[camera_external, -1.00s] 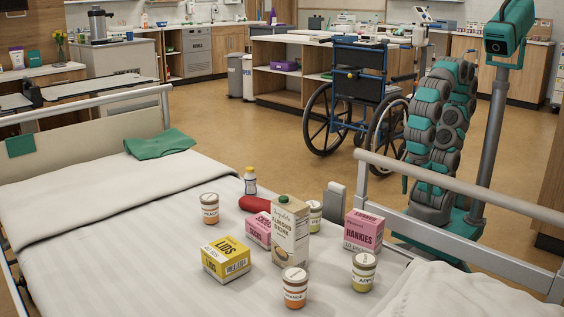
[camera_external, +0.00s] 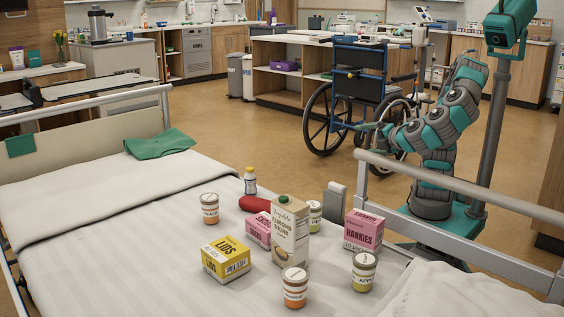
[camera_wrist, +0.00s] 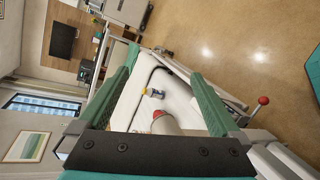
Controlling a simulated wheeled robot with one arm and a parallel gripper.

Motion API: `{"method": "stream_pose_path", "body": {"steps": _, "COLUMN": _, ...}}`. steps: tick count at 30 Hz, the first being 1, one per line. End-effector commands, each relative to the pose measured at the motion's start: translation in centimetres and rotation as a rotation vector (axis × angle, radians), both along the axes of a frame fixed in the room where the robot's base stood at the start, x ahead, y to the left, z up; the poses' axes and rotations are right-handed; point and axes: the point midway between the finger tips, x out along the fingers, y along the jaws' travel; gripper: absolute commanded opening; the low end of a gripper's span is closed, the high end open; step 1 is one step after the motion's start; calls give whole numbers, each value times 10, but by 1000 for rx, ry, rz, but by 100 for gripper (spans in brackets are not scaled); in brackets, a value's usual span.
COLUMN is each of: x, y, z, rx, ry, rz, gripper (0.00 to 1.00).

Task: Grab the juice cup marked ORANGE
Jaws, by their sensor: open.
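In the external view, the juice cup that seems to read ORANGE (camera_external: 294,288) stands upright at the bed's near middle, with a pale lid and orange band. A similar cup (camera_external: 209,209) with an orange band, seemingly PEACH, stands farther left. A green-banded APPLE cup (camera_external: 364,272) stands to the right. Another green-banded cup (camera_external: 315,216) is partly hidden behind the almond drink carton (camera_external: 289,231). My gripper (camera_external: 366,131) is beyond the bed rail, in front of the wheelchair, away from the cups. In the wrist view my gripper (camera_wrist: 163,64) is open and empty.
A yellow LIDS box (camera_external: 226,260), a pink box (camera_external: 258,229), a pink HANKIES box (camera_external: 363,231), a red case (camera_external: 254,204) and a small bottle (camera_external: 250,181) share the bed. The bed rail (camera_external: 450,222) lies between my base and the cups.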

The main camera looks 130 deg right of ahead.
Motion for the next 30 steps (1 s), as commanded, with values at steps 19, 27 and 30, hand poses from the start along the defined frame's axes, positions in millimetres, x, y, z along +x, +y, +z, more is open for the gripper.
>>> {"method": "stream_pose_path", "body": {"steps": 19, "x": 154, "y": 54, "z": 17, "rx": -163, "ry": 203, "rz": 370, "gripper": 100}}
{"method": "stream_pose_path", "body": {"steps": 27, "x": 304, "y": 111, "z": -55, "rx": -152, "ry": 658, "rz": 818, "gripper": 100}}
{"method": "stream_pose_path", "body": {"steps": 30, "x": 355, "y": 140, "z": -91, "rx": -187, "ry": 845, "rz": 1001, "gripper": 100}}
